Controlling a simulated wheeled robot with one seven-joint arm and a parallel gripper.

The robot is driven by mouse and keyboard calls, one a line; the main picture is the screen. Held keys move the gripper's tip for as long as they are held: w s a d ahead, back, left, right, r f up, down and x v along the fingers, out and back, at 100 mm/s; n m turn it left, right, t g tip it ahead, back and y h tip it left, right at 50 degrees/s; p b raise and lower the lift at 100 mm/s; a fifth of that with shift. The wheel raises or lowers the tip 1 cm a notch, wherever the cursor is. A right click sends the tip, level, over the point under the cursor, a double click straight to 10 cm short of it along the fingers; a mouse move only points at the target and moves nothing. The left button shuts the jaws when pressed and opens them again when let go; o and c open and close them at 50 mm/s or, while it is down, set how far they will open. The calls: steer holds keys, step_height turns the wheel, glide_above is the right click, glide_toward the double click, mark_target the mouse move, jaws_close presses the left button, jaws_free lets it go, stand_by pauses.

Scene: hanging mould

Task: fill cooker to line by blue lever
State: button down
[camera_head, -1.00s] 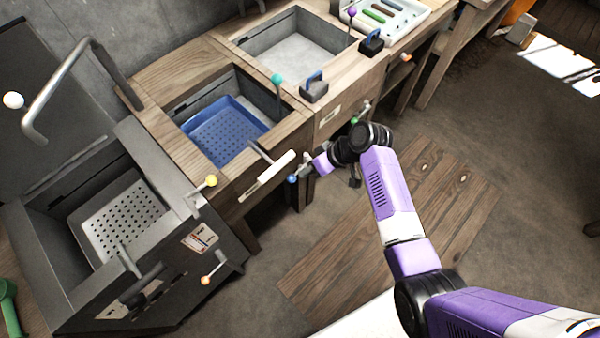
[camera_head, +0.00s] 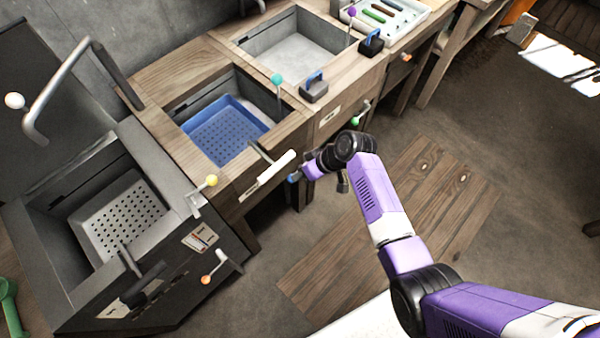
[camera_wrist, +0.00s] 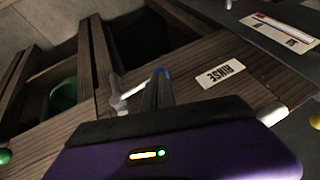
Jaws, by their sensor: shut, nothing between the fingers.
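The cooker (camera_head: 62,268) is a dark metal tank at the left of the head view. A perforated grey tray (camera_head: 122,215) sits inside; no water or fill line can be made out. The blue lever's ball knob (camera_head: 293,178) is on the front of the middle bench, below the blue basin. My gripper (camera_head: 302,174) is shut at the knob with nothing between its fingers. In the wrist view a bit of the blue knob (camera_wrist: 161,72) shows at the fingertips, and the fingers hide the rest. Whether they touch cannot be told.
A yellow knob (camera_head: 211,181) and an orange knob (camera_head: 206,279) stick out by the cooker. A white-handled lever (camera_head: 272,171) is close above my gripper. A green knob (camera_head: 355,121) is to the right.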

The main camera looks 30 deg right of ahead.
steer(key=w+d+f+n+t+h+b, duration=0.1)
steer(key=d+f+n+t+h+b, duration=0.2)
steer(key=f+h+b, duration=0.7)
steer(key=shift+d+f+n+t+h+b, duration=0.15)
steer(key=shift+f+n+t+h+b, duration=0.3)
steer(key=shift+t+h+b, duration=1.75)
steer(key=shift+d+g+y+b, duration=0.3)
steer(key=shift+g+y+b, duration=0.5)
steer(key=shift+g+b, duration=0.35)
steer(key=shift+r, duration=0.1)
